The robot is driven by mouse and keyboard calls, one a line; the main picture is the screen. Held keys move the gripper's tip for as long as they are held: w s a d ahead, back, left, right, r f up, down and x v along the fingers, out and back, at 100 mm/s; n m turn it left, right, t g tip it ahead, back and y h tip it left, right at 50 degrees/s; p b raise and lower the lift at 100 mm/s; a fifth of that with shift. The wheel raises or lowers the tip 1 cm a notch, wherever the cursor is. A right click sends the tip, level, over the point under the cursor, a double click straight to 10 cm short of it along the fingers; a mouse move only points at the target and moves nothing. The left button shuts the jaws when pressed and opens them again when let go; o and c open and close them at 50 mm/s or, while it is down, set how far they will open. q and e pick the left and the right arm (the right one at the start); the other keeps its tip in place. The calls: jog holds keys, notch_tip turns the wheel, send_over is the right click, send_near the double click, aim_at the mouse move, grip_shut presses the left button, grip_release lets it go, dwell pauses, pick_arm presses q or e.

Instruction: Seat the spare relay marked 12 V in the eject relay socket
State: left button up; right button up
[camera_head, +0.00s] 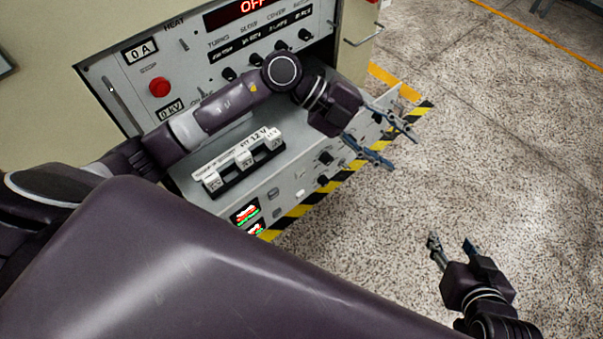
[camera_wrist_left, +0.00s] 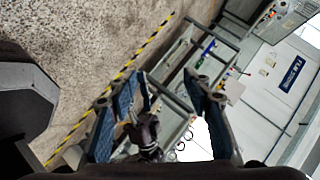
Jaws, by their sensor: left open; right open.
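A black relay rack (camera_head: 238,178) sits on the grey ledge of the machine. White relays stand in it: a left one (camera_head: 212,181), a middle one (camera_head: 243,158) and a right one (camera_head: 271,138). A white label strip behind them shows "12 V"; most of the lettering is too small to read. I cannot tell which socket is the eject one. My left gripper (camera_head: 390,137) is open and empty, right of the rack and beyond the ledge's front edge. It also shows in the left wrist view (camera_wrist_left: 168,88). My right gripper (camera_head: 453,245) is open and empty over the floor.
The upright panel carries a red button (camera_head: 160,87), black knobs and a display reading "OFF" (camera_head: 252,8). My left arm passes over the ledge behind the rack. The ledge's front face has knobs and a striped edge (camera_head: 310,203). The floor (camera_head: 500,120) at right is clear.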

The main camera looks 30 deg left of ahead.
pick_arm(q)
jog(key=d+r+n+t+h, duration=0.1)
jog(key=d+r+t+h, duration=0.3)
jog(key=r, duration=0.6)
jog(key=w+a+r+n+t, duration=0.3)
jog(key=a+r+n+t, duration=0.3)
jog(key=n+t, duration=0.4)
jog(key=w+a+f+n+t+y, duration=0.2)
jog(key=a+f+n+t+y, duration=0.3)
jog(key=a+n+y, duration=0.6)
jog(key=s+a+f+n+g+y, duration=0.1)
jog(key=s+f+g, duration=0.4)
jog(key=f, duration=0.6)
jog(key=s+a+f+n+g+y, duration=0.1)
jog(key=s+f+n+g+y, duration=0.1)
jog(key=s+f+g, duration=0.4)
jog(key=s+f+y, duration=0.1)
jog(key=s+f, duration=0.2)
jog(key=f, duration=0.1)
jog(key=shift+s+f+n, duration=0.25)
jog(key=shift+f+n, duration=0.05)
jog(key=shift+f, duration=0.1)
